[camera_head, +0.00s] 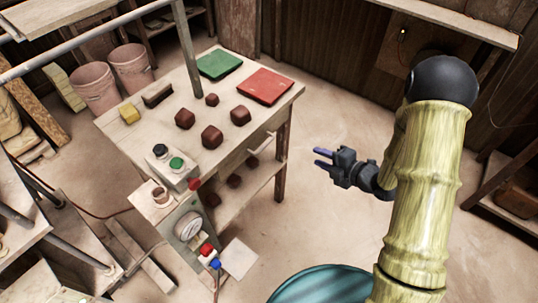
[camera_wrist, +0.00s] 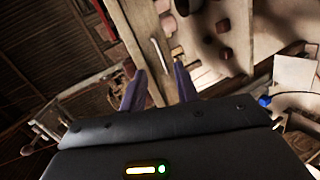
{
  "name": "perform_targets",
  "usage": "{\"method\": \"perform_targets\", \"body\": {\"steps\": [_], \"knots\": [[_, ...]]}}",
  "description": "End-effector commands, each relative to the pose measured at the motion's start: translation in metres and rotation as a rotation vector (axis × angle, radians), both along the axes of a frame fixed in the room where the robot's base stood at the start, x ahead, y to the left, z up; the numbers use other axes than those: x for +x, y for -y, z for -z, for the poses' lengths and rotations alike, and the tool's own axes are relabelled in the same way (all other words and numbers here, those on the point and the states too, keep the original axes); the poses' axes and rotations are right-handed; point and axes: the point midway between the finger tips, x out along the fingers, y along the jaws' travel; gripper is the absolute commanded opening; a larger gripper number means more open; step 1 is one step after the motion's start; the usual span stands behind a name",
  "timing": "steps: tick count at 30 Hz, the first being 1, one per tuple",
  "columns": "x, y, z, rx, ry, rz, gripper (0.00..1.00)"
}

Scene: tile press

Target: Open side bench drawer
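The side bench (camera_head: 145,128) is a wooden table in the middle of the head view. Its drawer front is on the side facing my arm, with a pale bar handle (camera_head: 262,144); the drawer looks shut. The handle also shows in the wrist view (camera_wrist: 157,50), slanted on the wooden front, ahead of my fingers. My gripper (camera_head: 321,159) is to the right of the bench, apart from the handle. In the wrist view my gripper (camera_wrist: 159,72) has its two purple fingers spread with nothing between them.
On the bench lie a green tile (camera_head: 218,65), a red tile (camera_head: 265,85), several dark red blocks and a yellow block (camera_head: 129,113). A control box with a gauge (camera_head: 188,228) stands at the near end. The floor (camera_head: 315,105) around my gripper is clear.

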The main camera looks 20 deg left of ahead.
Motion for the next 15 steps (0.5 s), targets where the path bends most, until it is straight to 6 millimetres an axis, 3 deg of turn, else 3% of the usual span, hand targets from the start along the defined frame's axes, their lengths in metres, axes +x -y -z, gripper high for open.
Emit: {"method": "perform_targets", "body": {"steps": [1,3,15], "knots": [[-0.007,-0.006,0.017,0.025,0.041,-0.056,0.31],[-0.015,-0.012,0.021,0.059,0.100,-0.116,0.31],[-0.022,-0.017,0.019,0.094,0.157,-0.168,0.31]]}}
